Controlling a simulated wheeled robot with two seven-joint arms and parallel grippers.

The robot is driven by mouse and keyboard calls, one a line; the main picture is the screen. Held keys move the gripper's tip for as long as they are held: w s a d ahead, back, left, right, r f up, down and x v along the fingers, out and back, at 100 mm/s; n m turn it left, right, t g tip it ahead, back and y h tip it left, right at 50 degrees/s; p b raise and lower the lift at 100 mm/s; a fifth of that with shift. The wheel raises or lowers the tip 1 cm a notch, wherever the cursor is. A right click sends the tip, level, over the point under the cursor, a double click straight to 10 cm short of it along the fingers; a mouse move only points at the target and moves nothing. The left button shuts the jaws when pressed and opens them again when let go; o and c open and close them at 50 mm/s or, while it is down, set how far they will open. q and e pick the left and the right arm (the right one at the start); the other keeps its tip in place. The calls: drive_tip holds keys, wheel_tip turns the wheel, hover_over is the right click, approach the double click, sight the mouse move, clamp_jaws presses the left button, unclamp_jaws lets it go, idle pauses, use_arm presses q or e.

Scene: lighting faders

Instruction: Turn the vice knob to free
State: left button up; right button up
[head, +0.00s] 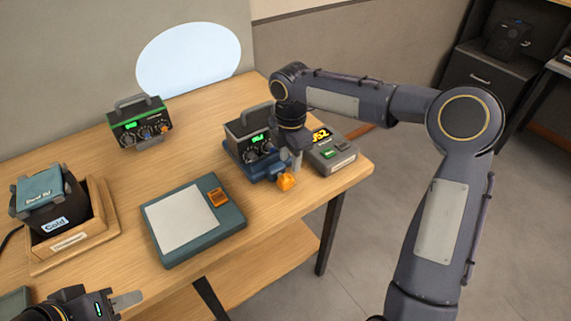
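A blue vice (232,152) stands near the right end of the table, with a dark grey control box (241,133) in or on it. The box has a handle, knobs and a green display. An orange knob (287,182) sits at the vice's front right. My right gripper (293,165) points down just above and behind this knob. Whether its fingers touch the knob or are open is hidden by the angle. My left gripper (122,303) is at the bottom left edge, over the front of the table, partly cut off, with one grey finger showing.
A grey box with a yellow display (332,153) stands close right of the vice. A teal panel with an orange switch (195,222) lies in front. A green-topped control box (138,122) stands behind. A black "Cold" box (56,218) sits in a wooden tray (104,215) at left.

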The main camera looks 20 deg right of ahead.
sight(290, 176)
wheel_tip(290, 176, down, 6)
drive_tip(key=shift+r, duration=0.1)
drive_tip(key=c, duration=0.7)
